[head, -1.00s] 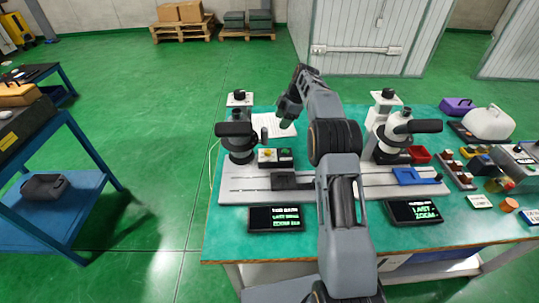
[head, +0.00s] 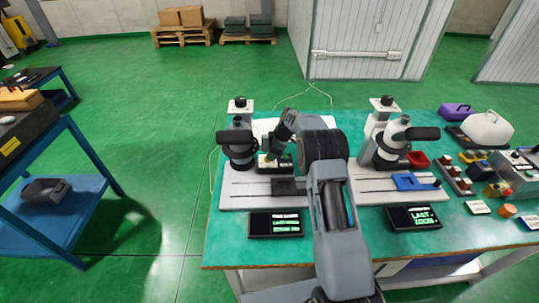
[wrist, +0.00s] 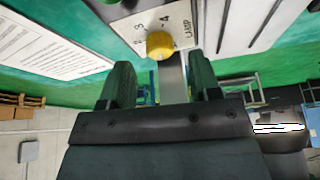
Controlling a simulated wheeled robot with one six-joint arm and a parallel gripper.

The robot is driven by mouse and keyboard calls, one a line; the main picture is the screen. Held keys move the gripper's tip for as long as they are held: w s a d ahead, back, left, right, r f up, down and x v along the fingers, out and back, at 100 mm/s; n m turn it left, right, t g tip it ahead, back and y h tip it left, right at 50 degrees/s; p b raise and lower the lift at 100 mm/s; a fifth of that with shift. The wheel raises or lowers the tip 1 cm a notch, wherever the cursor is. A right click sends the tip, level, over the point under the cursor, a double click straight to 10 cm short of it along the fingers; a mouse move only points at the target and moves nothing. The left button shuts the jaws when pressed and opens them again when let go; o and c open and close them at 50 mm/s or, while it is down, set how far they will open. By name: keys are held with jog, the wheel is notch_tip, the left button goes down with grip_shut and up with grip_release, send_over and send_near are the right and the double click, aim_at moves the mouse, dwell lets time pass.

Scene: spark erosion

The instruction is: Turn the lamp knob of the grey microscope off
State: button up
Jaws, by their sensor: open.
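The grey microscope (head: 238,145) stands on the left end of the bench, with a dark grey head. Its lamp box, a pale panel with a yellow knob, sits just right of it and is partly hidden by my gripper (head: 275,157) in the head view. In the wrist view the yellow lamp knob (wrist: 160,44) shows on the pale panel (wrist: 178,22), marked with numbers and "LAMP". My gripper (wrist: 161,75) is open and empty. The knob appears just beyond the fingertips, in line with the gap between them. I cannot tell whether they touch it.
A white microscope (head: 393,143) stands to the right on its own base. Two dark displays (head: 274,224) (head: 414,217) lie at the front of the green bench (head: 340,248). A printed sheet (wrist: 50,45) lies beside the lamp panel. Boxes and small parts crowd the bench's right end.

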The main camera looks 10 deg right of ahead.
jog(key=shift+x, duration=1.6)
jog(key=c, duration=0.9)
